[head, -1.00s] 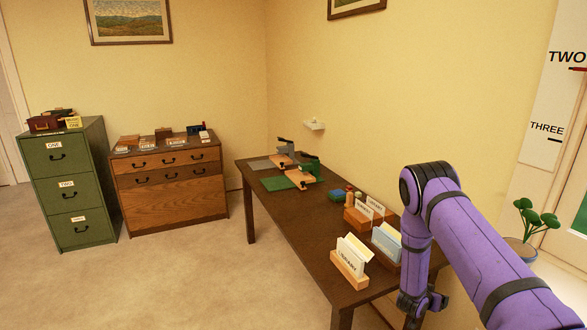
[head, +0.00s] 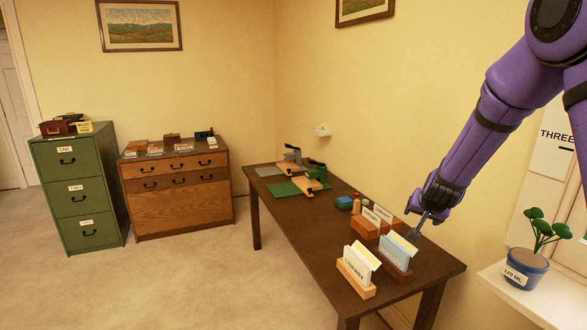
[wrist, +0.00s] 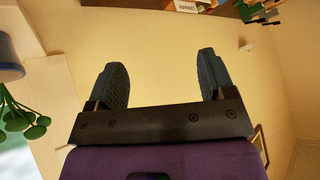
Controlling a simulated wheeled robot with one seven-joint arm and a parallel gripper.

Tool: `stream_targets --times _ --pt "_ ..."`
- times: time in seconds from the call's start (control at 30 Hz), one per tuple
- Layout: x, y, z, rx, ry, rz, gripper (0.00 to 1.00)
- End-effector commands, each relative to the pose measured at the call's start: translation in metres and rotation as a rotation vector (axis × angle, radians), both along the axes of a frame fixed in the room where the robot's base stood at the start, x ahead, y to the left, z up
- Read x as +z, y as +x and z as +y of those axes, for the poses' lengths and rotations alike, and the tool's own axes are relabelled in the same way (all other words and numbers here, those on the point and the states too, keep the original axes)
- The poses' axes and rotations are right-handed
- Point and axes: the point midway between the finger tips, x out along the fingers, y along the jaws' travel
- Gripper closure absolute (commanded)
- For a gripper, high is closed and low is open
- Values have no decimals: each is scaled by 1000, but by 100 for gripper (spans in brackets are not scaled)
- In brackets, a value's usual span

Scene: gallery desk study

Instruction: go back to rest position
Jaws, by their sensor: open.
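My gripper (head: 416,231) hangs at the end of my purple arm, over the right side of the dark desk (head: 318,250) in the head view. It is close to the card holders, and the head view does not show whether it touches anything. In the wrist view my gripper (wrist: 163,78) has two blue-grey fingers spread wide with nothing between them. Past the fingers there is mostly yellow wall.
Card holders stand on the desk, including a front one (head: 357,270) and a blue one (head: 397,252). Green mats with devices (head: 308,184) lie farther back. A potted plant (head: 526,268) sits on the right ledge. A green cabinet (head: 77,190) and wooden drawers (head: 178,200) stand left. Open floor lies left.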

Motion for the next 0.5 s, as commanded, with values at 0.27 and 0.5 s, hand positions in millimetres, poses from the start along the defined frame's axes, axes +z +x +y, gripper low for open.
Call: stream_targets --times 0.27,0.5 --pt "87 -62 31 139 49 28 24" --pt "143 -130 50 250 56 68 24"
